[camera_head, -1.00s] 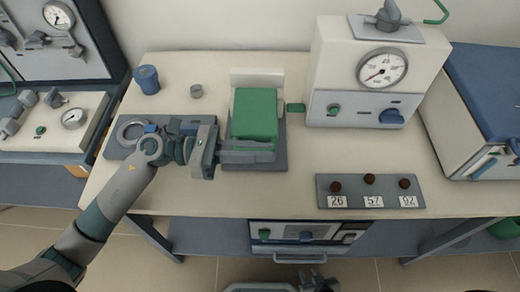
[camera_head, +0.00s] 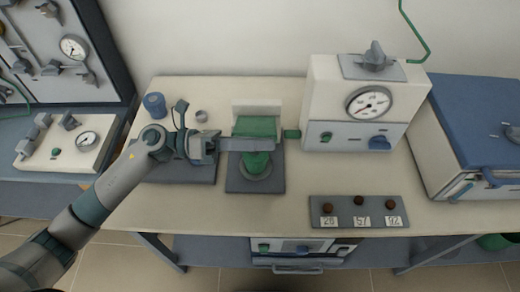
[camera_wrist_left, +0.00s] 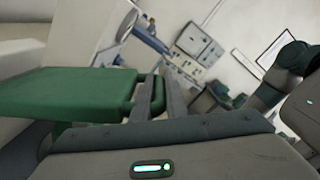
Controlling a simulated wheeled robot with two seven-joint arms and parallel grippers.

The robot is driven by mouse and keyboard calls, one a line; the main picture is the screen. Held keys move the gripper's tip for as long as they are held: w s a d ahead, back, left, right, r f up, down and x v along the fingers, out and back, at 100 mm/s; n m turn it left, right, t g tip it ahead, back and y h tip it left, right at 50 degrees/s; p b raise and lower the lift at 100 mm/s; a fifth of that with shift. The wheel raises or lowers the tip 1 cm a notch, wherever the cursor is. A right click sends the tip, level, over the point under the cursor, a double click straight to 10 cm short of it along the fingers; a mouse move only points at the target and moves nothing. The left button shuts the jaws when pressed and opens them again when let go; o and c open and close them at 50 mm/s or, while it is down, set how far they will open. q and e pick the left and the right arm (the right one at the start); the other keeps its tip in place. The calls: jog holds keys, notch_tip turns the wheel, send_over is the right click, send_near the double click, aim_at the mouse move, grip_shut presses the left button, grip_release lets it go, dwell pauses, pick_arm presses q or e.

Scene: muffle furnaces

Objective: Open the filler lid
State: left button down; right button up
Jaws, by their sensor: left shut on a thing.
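The green filler lid (camera_head: 256,126) is tilted up at the front of its white back block, above a grey base plate (camera_head: 240,185). It also shows in the left wrist view as a green slab (camera_wrist_left: 70,92). My left gripper (camera_head: 262,145) reaches in from the left, shut on the lid's front edge; its fingers cross in front of the lid. In the wrist view the fingers (camera_wrist_left: 155,98) close around the slab's right end. Below the fingers, a green part (camera_head: 256,162) and a round grey rim (camera_head: 255,173) show on the base; the fingers hide part of them. My right gripper is out of view.
A white unit with a gauge (camera_head: 368,103) stands just right of the filler. A panel with several dark knobs (camera_head: 358,212) lies at the front right. A blue cup (camera_head: 154,105) and a small grey cylinder (camera_head: 201,116) stand at the back left. The front table middle is clear.

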aim_at(260, 129)
pick_arm(q)
jog(key=w+r+n+p, duration=0.2)
jog(key=w+r, duration=0.1)
jog(key=w+r+n+p, duration=0.2)
jog(key=w+r+n, duration=0.1)
jog(key=w, duration=0.1)
jog(key=shift+r+n, duration=0.3)
jog(key=shift+r, duration=0.05)
jog(key=w+r+n, duration=0.2)
jog(key=w+n, duration=0.4)
jog(key=w, duration=0.4)
jog(key=shift+w+n, duration=0.3)
jog(key=shift+w, duration=0.05)
